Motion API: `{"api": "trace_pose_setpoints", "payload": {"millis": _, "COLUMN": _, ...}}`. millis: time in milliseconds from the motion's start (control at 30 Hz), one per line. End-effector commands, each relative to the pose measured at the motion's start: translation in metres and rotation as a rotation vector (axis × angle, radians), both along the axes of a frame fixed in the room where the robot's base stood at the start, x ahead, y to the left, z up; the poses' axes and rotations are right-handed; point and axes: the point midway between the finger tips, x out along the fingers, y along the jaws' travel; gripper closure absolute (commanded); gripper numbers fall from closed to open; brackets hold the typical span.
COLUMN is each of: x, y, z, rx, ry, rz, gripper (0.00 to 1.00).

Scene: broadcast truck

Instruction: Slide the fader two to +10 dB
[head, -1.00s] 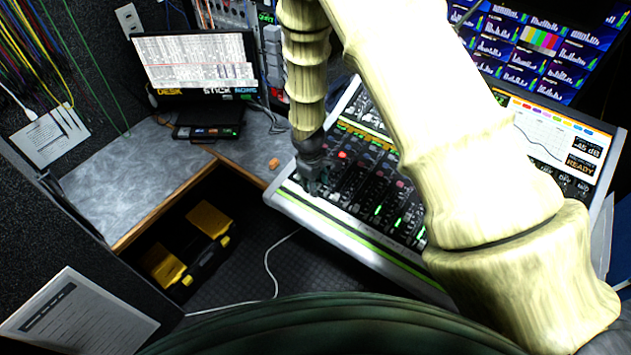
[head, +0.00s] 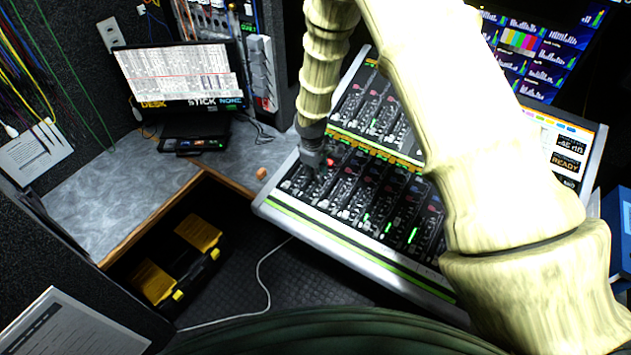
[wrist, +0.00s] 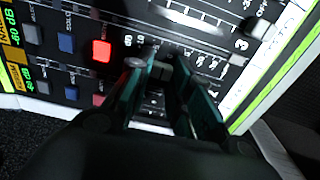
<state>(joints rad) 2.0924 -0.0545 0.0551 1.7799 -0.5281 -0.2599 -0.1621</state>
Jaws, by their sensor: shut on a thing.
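The mixing console (head: 345,255) fills the right middle of the head view, with several rows of channel strips. My gripper (head: 314,166) is down on its left part, beside a lit red button (head: 330,162). In the wrist view the teal fingers of my gripper (wrist: 163,78) are closed around a small grey fader cap (wrist: 162,69), mostly hidden between them. The lit red button (wrist: 101,51) is just left of the fingertips. Another grey fader cap (wrist: 258,27) sits on the neighbouring strip at upper right, apart from the fingers.
A black and yellow toolbox (head: 190,255) and a white cable (head: 262,275) are on the floor below.

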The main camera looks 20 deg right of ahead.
Motion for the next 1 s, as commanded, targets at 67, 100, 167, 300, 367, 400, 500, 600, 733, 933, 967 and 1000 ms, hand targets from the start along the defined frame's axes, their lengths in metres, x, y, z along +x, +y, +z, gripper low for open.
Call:
{"api": "trace_pose_setpoints", "payload": {"millis": 67, "x": 0.01, "y": -0.009, "z": 0.001, "rx": 0.002, "ry": -0.003, "rz": -0.003, "gripper": 1.0}}
{"api": "trace_pose_setpoints", "payload": {"millis": 100, "x": 0.013, "y": -0.013, "z": 0.002, "rx": 0.002, "ry": -0.003, "rz": -0.003, "gripper": 1.0}}
{"api": "trace_pose_setpoints", "payload": {"millis": 167, "x": 0.017, "y": -0.018, "z": 0.003, "rx": 0.001, "ry": -0.002, "rz": -0.002, "gripper": 1.0}}
{"api": "trace_pose_setpoints", "payload": {"millis": 300, "x": 0.022, "y": -0.024, "z": 0.005, "rx": 0.001, "ry": -0.003, "rz": -0.002, "gripper": 1.0}}
{"api": "trace_pose_setpoints", "payload": {"millis": 367, "x": 0.023, "y": -0.025, "z": 0.005, "rx": 0.001, "ry": -0.004, "rz": -0.002, "gripper": 1.0}}
{"api": "trace_pose_setpoints", "payload": {"millis": 400, "x": 0.023, "y": -0.026, "z": 0.005, "rx": 0.001, "ry": -0.004, "rz": -0.002, "gripper": 1.0}}
{"api": "trace_pose_setpoints", "payload": {"millis": 500, "x": 0.023, "y": -0.026, "z": 0.006, "rx": -0.001, "ry": -0.005, "rz": -0.003, "gripper": 1.0}}
{"api": "trace_pose_setpoints", "payload": {"millis": 600, "x": 0.024, "y": -0.027, "z": 0.006, "rx": -0.001, "ry": -0.006, "rz": -0.003, "gripper": 1.0}}
{"api": "trace_pose_setpoints", "payload": {"millis": 733, "x": 0.024, "y": -0.027, "z": 0.006, "rx": -0.001, "ry": -0.006, "rz": -0.003, "gripper": 0.57}}
{"api": "trace_pose_setpoints", "payload": {"millis": 933, "x": 0.023, "y": -0.025, "z": 0.006, "rx": -0.001, "ry": -0.004, "rz": -0.001, "gripper": 0.57}}
{"api": "trace_pose_setpoints", "payload": {"millis": 967, "x": 0.023, "y": -0.025, "z": 0.006, "rx": 0.0, "ry": -0.003, "rz": -0.001, "gripper": 0.57}}
{"api": "trace_pose_setpoints", "payload": {"millis": 1000, "x": 0.023, "y": -0.024, "z": 0.006, "rx": 0.0, "ry": -0.003, "rz": -0.001, "gripper": 0.57}}
